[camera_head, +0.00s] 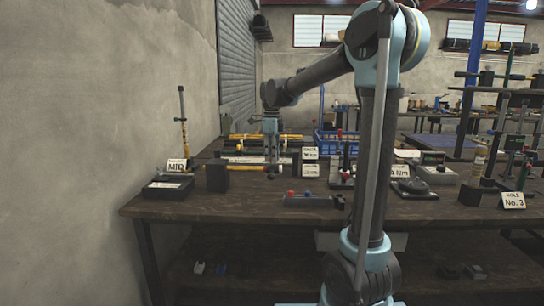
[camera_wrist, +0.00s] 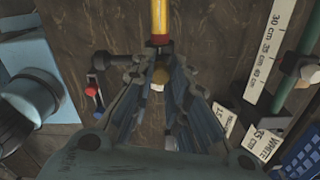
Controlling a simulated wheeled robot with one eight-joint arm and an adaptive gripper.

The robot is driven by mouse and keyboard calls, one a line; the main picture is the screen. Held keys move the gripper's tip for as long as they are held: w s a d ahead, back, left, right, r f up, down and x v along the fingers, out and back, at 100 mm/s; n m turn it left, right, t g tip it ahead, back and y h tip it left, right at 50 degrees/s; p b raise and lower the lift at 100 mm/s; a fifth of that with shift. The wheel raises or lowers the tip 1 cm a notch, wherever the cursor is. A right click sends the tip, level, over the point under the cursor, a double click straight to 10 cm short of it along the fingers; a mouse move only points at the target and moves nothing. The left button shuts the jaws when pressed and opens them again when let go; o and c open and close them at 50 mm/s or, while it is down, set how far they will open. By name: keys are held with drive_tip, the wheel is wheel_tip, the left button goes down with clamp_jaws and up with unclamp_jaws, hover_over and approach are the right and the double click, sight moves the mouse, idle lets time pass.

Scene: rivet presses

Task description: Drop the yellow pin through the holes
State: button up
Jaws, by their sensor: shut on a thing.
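A yellow pin (camera_head: 246,168) lies level above the bench, with a red band near my gripper and its left end against a dark block (camera_head: 217,179). I cannot tell whether the block is part of it. In the wrist view the yellow pin (camera_wrist: 159,18) runs out of the top edge and its lower end passes between my fingers. My gripper (camera_head: 271,160) points down and is shut on it; the gripper also shows in the wrist view (camera_wrist: 160,75). An upright yellow and black rod (camera_head: 183,118) stands in a base at the left. No pin holes are clear.
A fixture with red and blue knobs (camera_head: 311,201) sits near the bench's front edge. Yellow bars (camera_head: 265,137) lie behind my gripper. Cards (camera_head: 310,153), a blue crate (camera_head: 336,143) and several stands crowd the right. A white ruler strip (camera_wrist: 270,52) lies beside my gripper.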

drive_tip(key=shift+f, duration=0.4)
drive_tip(key=o, duration=0.8)
wheel_tip(320, 180, up, 12)
drive_tip(key=shift+f, duration=0.1)
idle(0.3)
drive_tip(key=s+d+f+n+t, duration=0.1)
drive_tip(key=s+d+f+n, duration=0.75)
drive_tip(key=s, duration=0.35)
drive_tip(key=s+d+f+n+t, duration=0.1)
drive_tip(key=s+d+f+n, duration=0.6)
drive_tip(key=s+d+f, duration=0.35)
drive_tip(key=s+d+f+n, duration=0.2)
drive_tip(key=s+f+n, duration=0.4)
drive_tip(key=s+f, duration=0.3)
wheel_tip(320, 180, down, 2)
drive_tip(key=shift+d, duration=0.25)
